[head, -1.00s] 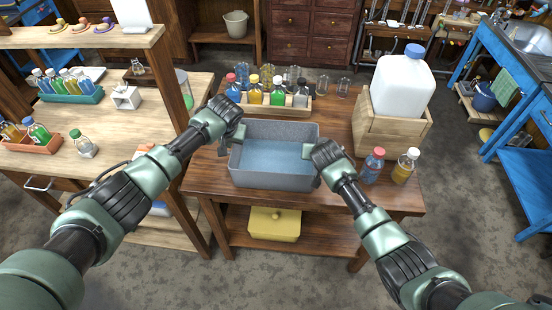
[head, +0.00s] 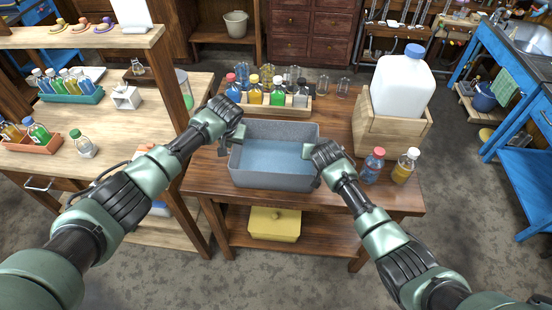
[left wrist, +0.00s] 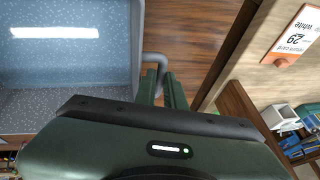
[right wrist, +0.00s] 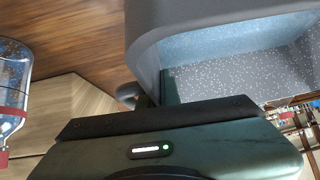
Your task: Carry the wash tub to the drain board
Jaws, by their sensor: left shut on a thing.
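The wash tub (head: 236,166), a speckled grey rectangular basin with pale blue liquid inside, stands on the wooden table. My left gripper (head: 237,133) is at its left side, shut on the tub's grey side handle (left wrist: 154,62). The left fingers (left wrist: 164,88) show close together there. My right gripper (head: 314,154) is at the tub's right side, its fingers (right wrist: 158,94) by the right handle (right wrist: 127,94) and the tub wall. Its palm hides most of the grip, so I cannot tell whether it is closed on the handle. I cannot make out the drain board.
A rack of coloured bottles (head: 262,109) stands behind the tub. A wooden shelf unit (head: 130,185) is close on the left. A blue sink bench (head: 512,85) is far right.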

